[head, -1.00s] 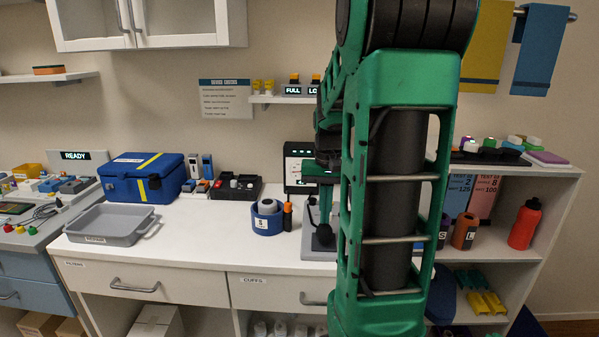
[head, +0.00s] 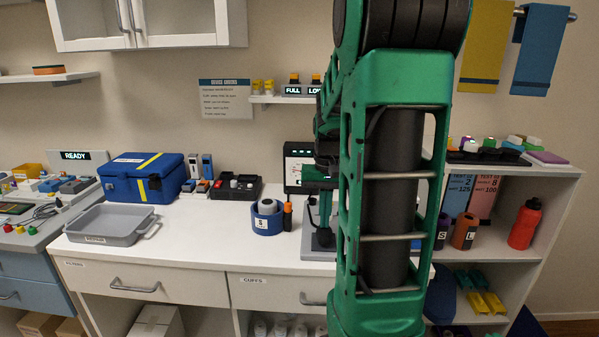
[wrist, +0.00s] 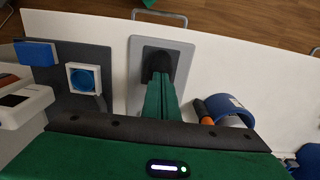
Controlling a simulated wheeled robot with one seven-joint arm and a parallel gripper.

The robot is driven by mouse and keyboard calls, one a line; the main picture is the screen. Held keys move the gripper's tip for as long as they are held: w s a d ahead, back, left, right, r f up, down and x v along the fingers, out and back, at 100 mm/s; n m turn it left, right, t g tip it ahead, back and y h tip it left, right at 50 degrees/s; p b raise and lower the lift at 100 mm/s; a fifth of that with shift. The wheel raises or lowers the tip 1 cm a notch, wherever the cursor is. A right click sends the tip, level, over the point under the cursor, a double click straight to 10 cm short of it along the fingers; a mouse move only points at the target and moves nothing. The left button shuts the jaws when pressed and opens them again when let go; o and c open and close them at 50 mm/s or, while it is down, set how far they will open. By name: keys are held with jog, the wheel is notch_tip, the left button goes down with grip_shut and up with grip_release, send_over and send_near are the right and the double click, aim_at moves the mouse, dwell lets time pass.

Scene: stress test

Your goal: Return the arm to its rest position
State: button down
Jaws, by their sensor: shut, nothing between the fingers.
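My green arm stands upright in the middle of the head view and hides part of the counter and the wall behind it. My gripper (wrist: 160,72) shows in the wrist view with its two green fingers together and nothing between them. It points down over a grey square plate (wrist: 180,50) on the white counter. I cannot tell how far its dark tips are above the plate.
A blue cuff roll (head: 267,222) and an orange-capped marker (head: 287,216) stand close beside the plate. A monitor (head: 300,168) stands behind. A grey tray (head: 110,225) and a blue case (head: 145,178) are further left. The counter front between tray and roll is clear.

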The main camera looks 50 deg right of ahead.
jog(key=shift+r, duration=0.7)
jog(key=shift+f, duration=1.1)
jog(key=shift+r, duration=1.1)
jog(key=shift+f, duration=0.1)
jog(key=shift+f, duration=1.05)
jog(key=shift+r, duration=1.15)
